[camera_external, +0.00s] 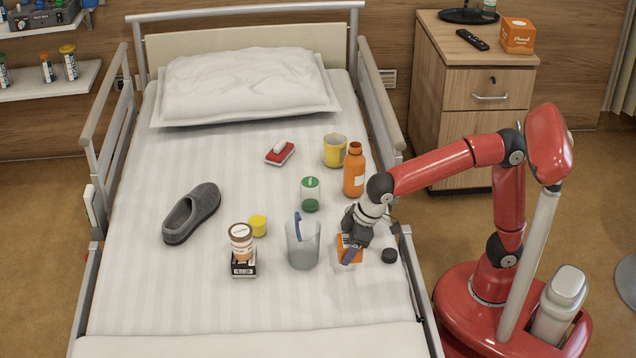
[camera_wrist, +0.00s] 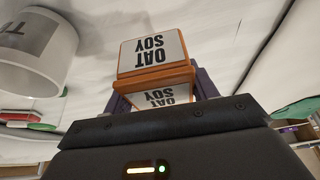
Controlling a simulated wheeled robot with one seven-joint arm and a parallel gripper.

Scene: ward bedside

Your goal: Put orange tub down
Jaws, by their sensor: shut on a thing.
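The orange tub (camera_external: 349,248) is at the right side of the bed, partly hidden by my gripper (camera_external: 352,252). In the wrist view the orange tub (camera_wrist: 155,57) has a white label reading OAT SOY on its top and another on its side. My gripper's purple fingers (camera_wrist: 160,92) are shut on it, one on each side. The tub is low over the bed sheet (camera_external: 190,310); I cannot tell whether its base touches the sheet.
A translucent cup (camera_external: 303,248) with a blue item stands just left of the tub. A small black round thing (camera_external: 389,256) lies to its right. The front sheet is clear.

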